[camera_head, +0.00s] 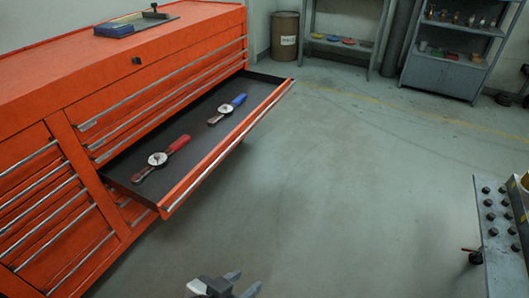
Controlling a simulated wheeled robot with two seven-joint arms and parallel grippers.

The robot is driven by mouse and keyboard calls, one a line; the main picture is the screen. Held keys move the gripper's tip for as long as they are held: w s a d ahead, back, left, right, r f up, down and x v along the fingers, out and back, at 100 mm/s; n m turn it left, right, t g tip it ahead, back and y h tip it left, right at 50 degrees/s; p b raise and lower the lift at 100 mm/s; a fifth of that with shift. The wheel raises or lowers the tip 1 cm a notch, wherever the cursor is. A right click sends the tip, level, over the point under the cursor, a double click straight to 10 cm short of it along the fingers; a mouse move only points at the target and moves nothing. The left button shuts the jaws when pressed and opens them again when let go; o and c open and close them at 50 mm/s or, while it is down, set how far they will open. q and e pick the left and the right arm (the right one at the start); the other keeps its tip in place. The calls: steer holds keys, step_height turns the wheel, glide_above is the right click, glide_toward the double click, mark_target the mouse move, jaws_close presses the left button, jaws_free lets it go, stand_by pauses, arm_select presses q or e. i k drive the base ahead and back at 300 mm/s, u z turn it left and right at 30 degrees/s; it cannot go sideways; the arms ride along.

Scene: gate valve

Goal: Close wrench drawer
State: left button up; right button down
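The wrench drawer (228,143) stands pulled out from the orange tool cabinet (150,55) at the left. Its dark tray holds a red-handled dial wrench (160,158) and a blue-handled one (226,109). A silver handle strip runs along its front edge. My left gripper (246,282) shows at the bottom edge of the view, below and in front of the drawer, apart from it. Its two grey fingers are spread with nothing between them. My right gripper is not in view.
A grey bench or plate with black knobs (500,215) stands at the right edge. A bin (285,35) and shelves (450,50) stand at the back. A blue tray (135,24) lies on the cabinet top. The floor in front of the drawer is clear.

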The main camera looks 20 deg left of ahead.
mark_target(164, 190)
steer(key=z, duration=0.05)
steer(key=i, duration=0.85)
steer(key=u, duration=1.05)
steer(key=i, duration=0.45)
steer(key=u, duration=0.5)
